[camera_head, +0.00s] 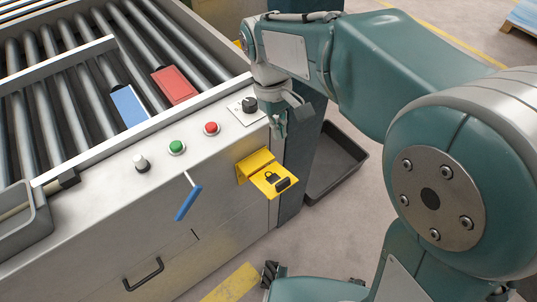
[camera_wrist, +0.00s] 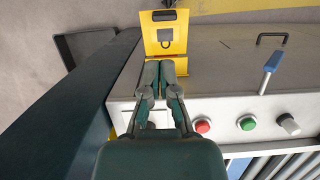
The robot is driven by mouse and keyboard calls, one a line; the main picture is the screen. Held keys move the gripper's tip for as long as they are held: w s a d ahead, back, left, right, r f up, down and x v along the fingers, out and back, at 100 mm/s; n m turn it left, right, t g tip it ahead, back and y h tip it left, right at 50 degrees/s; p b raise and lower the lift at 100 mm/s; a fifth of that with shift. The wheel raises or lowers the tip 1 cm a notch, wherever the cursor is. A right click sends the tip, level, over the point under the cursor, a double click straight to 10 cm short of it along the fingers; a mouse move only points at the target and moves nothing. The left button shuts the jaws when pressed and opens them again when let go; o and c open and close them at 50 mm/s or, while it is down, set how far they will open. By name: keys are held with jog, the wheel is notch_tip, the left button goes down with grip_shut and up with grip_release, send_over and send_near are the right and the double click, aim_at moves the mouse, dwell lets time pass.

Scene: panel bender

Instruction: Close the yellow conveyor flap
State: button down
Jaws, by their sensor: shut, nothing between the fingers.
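The yellow flap (camera_head: 272,180) is on the front panel of the conveyor (camera_head: 100,215), near its right corner. It sticks out from the panel, folded down and open, with a padlock symbol and a dark handle at its outer edge. In the wrist view the yellow flap (camera_wrist: 164,33) lies just beyond the fingertips. My gripper (camera_head: 278,130) is shut and empty, above the flap near the panel's corner. In the wrist view my gripper (camera_wrist: 160,65) points at the flap, its fingers together and hiding part of the flap's base. Whether the tips touch it I cannot tell.
A dark bin (camera_head: 340,165) stands on the floor to the right. Red and blue plates lie on the rollers.

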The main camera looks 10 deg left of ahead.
send_near(283, 180)
jog(key=x, duration=0.8)
jog(key=shift+s+r, duration=0.1)
dwell(0.4)
